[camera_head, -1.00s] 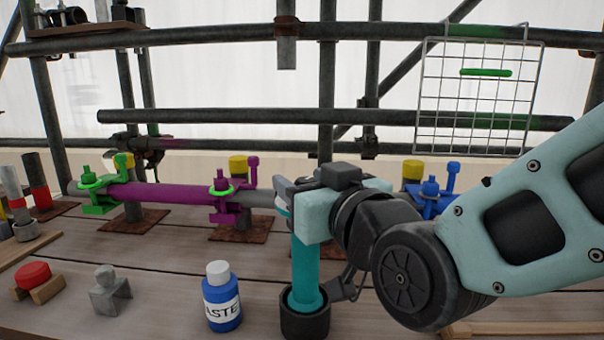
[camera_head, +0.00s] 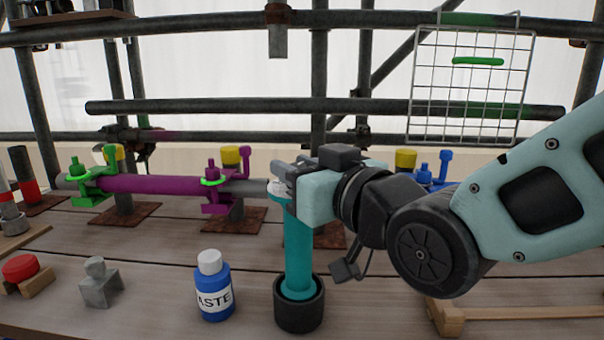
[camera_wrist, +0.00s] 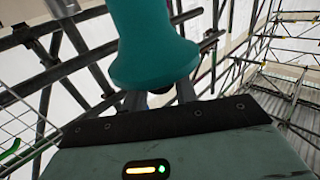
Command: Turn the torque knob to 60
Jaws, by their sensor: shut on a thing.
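A teal upright tool (camera_head: 299,250) stands in a black cup (camera_head: 299,312) at the front middle of the bench. It has a pale grey-white top (camera_head: 277,188). My gripper (camera_head: 281,180) is at the tool's upper end, pointing left, and is shut on the top of the tool. The fingers hide most of what they grip, so no knob scale or number can be read. In the wrist view, the flared teal body (camera_wrist: 155,50) fills the upper middle, in front of the fingers (camera_wrist: 160,97).
A blue paste bottle (camera_head: 213,290) stands left of the cup. A grey block (camera_head: 98,285) and a red knob-like piece (camera_head: 20,267) lie further left. Behind is a purple tube (camera_head: 150,186) with green and purple clamps. A wire grid (camera_head: 470,90) hangs at the right.

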